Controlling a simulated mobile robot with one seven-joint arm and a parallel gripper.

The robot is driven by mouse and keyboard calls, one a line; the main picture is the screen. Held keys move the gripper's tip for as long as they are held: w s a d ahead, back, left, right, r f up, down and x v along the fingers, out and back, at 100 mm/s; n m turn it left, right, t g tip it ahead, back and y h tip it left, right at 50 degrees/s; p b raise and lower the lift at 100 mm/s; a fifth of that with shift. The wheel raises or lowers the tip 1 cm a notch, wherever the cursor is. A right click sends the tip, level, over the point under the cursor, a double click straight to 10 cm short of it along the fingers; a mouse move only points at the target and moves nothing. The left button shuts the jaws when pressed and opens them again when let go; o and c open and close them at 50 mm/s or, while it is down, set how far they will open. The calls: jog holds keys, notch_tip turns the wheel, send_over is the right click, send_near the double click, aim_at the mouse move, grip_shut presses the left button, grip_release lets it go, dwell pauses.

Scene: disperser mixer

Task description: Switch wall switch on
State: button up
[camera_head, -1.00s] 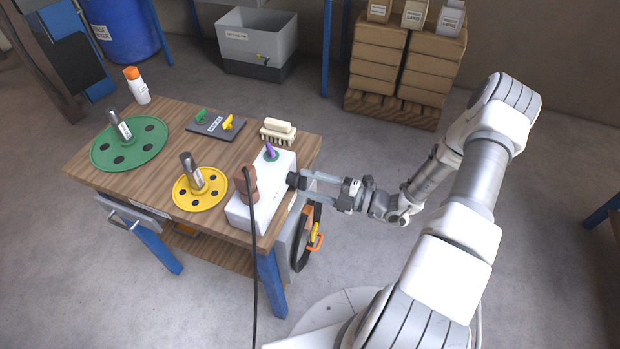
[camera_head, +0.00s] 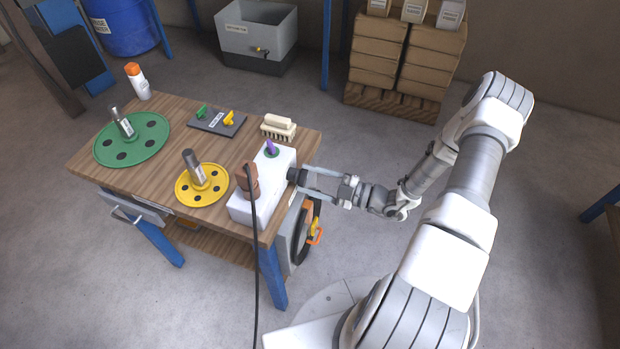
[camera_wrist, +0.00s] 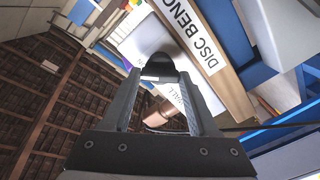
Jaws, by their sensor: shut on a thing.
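A white box (camera_head: 275,188), the wall switch unit, lies on the right edge of the wooden table in the head view. It bears a purple lever on a green base (camera_head: 270,150) and a brown plug (camera_head: 250,182) with a black cable. A dark knob (camera_head: 293,174) sticks out of its right side. My gripper (camera_head: 302,178) reaches in from the right and is shut on this knob. In the wrist view the knob (camera_wrist: 158,68) sits between my fingertips, and a partly hidden label on the white box reads "WALL". The lever's on or off state cannot be told.
On the table stand a green disc (camera_head: 132,140), a yellow disc (camera_head: 202,184), a dark plate with two small handles (camera_head: 217,123), a brush (camera_head: 278,127) and a white bottle (camera_head: 138,82). The cable hangs over the front edge.

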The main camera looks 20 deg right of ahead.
jog(key=o, duration=1.4)
jog(key=shift+d, duration=0.1)
jog(key=b+v, duration=0.2)
jog(key=v, duration=1.5)
jog(key=shift+s+d, duration=0.1)
jog(key=shift+s, duration=0.05)
